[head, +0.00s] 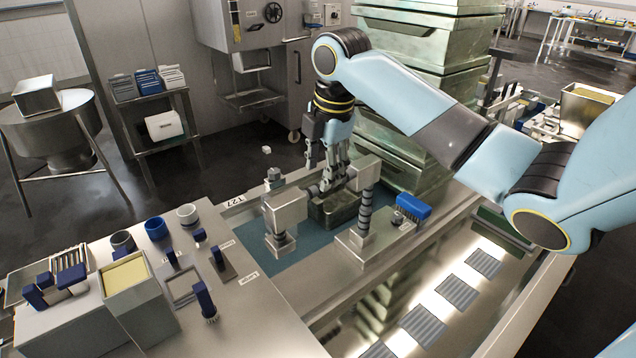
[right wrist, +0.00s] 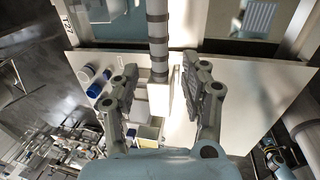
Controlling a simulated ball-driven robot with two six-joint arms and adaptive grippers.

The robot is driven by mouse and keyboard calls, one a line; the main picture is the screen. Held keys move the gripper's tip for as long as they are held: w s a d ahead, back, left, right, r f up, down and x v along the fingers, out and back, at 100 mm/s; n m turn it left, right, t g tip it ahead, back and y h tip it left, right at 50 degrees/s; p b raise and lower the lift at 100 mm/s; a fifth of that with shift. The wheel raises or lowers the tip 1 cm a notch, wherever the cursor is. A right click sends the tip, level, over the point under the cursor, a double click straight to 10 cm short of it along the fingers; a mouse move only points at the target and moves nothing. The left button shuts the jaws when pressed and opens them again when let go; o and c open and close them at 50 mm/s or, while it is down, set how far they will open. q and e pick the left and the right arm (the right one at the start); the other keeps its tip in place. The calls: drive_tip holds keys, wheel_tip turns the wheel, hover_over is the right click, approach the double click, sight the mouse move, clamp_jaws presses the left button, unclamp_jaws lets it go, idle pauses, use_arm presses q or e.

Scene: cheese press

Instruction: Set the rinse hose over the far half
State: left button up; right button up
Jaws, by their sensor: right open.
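My right gripper (head: 332,180) points down over the blue-green basin (head: 303,247) in the head view. In the right wrist view my right gripper (right wrist: 160,72) is open, with its fingers apart on either side of a grey, dark-banded tube. This tube (right wrist: 157,35) seems to be the rinse hose; a pale block (right wrist: 158,101) is at its end. Whether the fingers touch it I cannot tell. In the head view a ribbed upright tube (head: 365,212) stands on the basin's right side, close to the gripper. My left gripper is not in view.
A dark green box (head: 335,210) sits under my right gripper. A metal block fixture (head: 286,212) stands left of it, and a blue brush (head: 413,207) lies to the right. Stacked green crates (head: 430,50) rise behind. Cups and tools crowd the left counter (head: 262,322).

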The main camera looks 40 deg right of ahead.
drive_tip(key=shift+w+d+f, duration=0.1)
drive_tip(key=shift+w+f, duration=0.15)
drive_tip(key=shift+f, duration=0.9)
drive_tip(key=shift+w+f, duration=0.25)
drive_tip(key=shift+f, duration=0.85)
clamp_jaws()
